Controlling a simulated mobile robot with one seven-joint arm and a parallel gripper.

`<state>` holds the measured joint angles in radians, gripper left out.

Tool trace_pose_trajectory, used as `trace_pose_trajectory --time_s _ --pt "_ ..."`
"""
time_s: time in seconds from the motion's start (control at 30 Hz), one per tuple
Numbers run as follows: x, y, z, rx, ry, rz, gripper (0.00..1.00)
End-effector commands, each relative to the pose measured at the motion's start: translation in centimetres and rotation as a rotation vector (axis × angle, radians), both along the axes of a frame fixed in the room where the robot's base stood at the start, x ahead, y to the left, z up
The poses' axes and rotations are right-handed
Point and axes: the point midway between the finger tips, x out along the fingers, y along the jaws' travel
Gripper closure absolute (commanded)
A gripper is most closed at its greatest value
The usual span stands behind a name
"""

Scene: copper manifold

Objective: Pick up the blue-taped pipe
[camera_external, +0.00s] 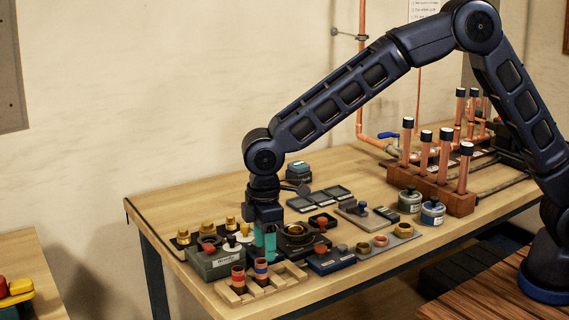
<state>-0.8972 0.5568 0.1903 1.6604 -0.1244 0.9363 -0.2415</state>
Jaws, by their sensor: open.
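My gripper (264,243) points straight down over the front left of the workbench, with its teal fingers apart. Just below the fingertips, a short copper-red pipe with a blue band (261,269) stands upright in a pale wooden rack (285,279). I cannot tell whether the fingertips reach around its top or stay behind it. The tape colours are small and hard to read. No pipe shows clearly held.
A grey box (208,264) with fittings stands close left of the rack. A dark tray (331,262) and round dark fittings (294,233) lie close right. Capped copper pipes stand in a wooden block (430,190) at the back right. The bench's back left (180,205) is clear.

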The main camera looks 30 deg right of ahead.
Motion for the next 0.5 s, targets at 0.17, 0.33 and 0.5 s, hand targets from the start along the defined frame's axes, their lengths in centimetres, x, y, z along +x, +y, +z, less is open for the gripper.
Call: trace_pose_trajectory --time_s 0.17,0.33,0.5 --pt "0.0 0.1 -1.1 -0.001 0.000 0.000 0.50" --pt "0.3 0.4 -2.7 -0.001 0.000 -0.001 0.50" --pt "0.4 0.8 -5.0 -0.001 0.000 0.000 0.50"
